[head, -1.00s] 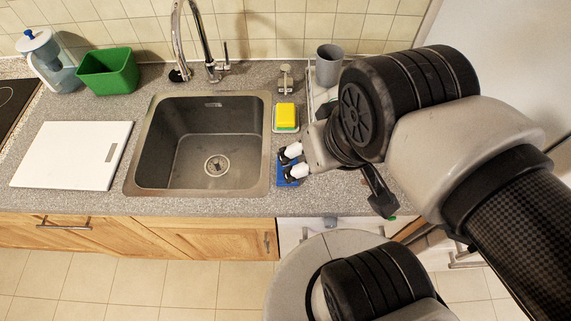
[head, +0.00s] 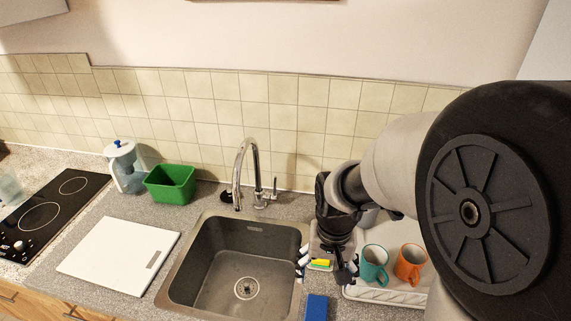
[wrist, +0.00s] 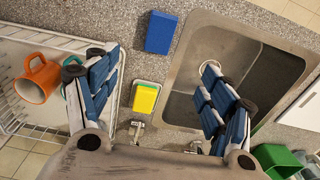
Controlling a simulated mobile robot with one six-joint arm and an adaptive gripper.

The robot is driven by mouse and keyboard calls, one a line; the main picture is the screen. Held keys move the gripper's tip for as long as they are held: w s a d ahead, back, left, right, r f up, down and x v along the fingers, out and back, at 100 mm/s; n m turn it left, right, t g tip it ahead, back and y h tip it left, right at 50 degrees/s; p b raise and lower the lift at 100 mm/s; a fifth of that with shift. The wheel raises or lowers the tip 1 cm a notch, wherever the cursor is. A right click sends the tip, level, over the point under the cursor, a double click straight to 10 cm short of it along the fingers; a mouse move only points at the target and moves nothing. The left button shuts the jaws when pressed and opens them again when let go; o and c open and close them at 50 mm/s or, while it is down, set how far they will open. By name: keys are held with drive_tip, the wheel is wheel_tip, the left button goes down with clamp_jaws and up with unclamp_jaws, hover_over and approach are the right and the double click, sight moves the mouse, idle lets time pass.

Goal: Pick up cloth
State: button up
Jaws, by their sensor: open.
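A blue, block-shaped folded cloth (head: 316,307) lies on the counter just right of the sink, near the front edge. In the wrist view the cloth (wrist: 161,32) is fully seen at the top, beyond my fingertips. My gripper (head: 325,268) is open and points down over the counter beside the sink. A yellow and green sponge (wrist: 145,98) in a small dish lies below, between the fingers in that view, and is partly hidden in the head view.
The sink (head: 240,270) with its tap (head: 243,170) is left of my gripper. A white drying rack (head: 385,293) with a teal mug (head: 374,266) and an orange mug (head: 410,264) is on the right. A white board (head: 118,255) and green bin (head: 171,184) are further left.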

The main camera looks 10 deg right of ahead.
drive_tip(key=f, duration=0.2)
drive_tip(key=b, duration=0.3)
hover_over(317, 309)
drive_tip(key=f, duration=1.1)
drive_tip(key=shift+s+f, duration=0.25)
drive_tip(key=shift+f, duration=0.1)
drive_tip(key=f, duration=0.2)
drive_tip(key=f+b, duration=0.1)
drive_tip(key=f, duration=0.2)
drive_tip(key=shift+w+f, duration=0.25)
drive_tip(key=shift+f, duration=0.1)
drive_tip(key=c, duration=1)
drive_tip(key=shift+c, duration=0.2)
wheel_tip(317, 309, up, 20)
drive_tip(key=p, duration=0.4)
drive_tip(key=shift+p, duration=0.3)
